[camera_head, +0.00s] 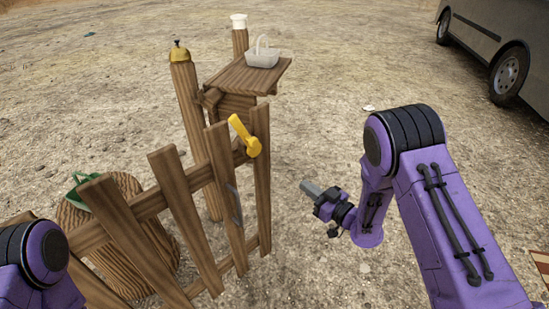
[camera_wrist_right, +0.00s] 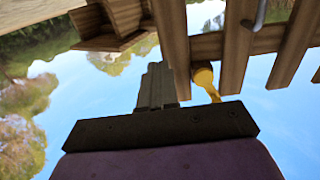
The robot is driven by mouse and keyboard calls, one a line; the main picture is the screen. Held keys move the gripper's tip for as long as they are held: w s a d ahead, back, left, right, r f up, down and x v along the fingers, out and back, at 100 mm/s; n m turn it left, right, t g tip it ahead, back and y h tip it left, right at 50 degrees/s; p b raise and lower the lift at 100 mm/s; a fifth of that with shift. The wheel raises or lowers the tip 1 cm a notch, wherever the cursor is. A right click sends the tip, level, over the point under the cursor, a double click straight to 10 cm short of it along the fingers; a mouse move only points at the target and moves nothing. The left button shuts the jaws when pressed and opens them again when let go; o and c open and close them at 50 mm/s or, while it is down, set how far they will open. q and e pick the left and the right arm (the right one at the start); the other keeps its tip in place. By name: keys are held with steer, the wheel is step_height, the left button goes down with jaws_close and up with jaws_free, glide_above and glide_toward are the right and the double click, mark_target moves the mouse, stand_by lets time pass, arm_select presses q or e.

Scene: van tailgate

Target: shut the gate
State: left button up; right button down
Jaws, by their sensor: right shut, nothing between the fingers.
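The wooden picket gate (camera_head: 183,215) runs from the lower left to the middle of the head view. A yellow lever (camera_head: 244,135) sits near the top of its right end, and a grey bar handle (camera_head: 235,203) is on its slats. My right gripper (camera_head: 309,187) is shut and empty, to the right of the gate and apart from it. In the wrist view the gripper's closed fingers (camera_wrist_right: 157,88) show beside the yellow lever (camera_wrist_right: 204,78) and the gate slats (camera_wrist_right: 236,45). My left gripper is out of view; only part of that arm shows at lower left.
A wooden post with a brass bell (camera_head: 179,53) stands behind the gate. A small shelf (camera_head: 230,78) holds a pale basket (camera_head: 263,56). A stump (camera_head: 138,245) with a green object (camera_head: 82,184) stands behind the gate. A van (camera_head: 490,45) is far right. Open gravel lies around.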

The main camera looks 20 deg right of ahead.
mark_target(269, 160)
steer(key=x, duration=0.9)
steer(key=p+x, duration=0.1)
steer(key=x, duration=0.4)
steer(key=shift+a+r, duration=0.2)
steer(key=shift+r, duration=0.05)
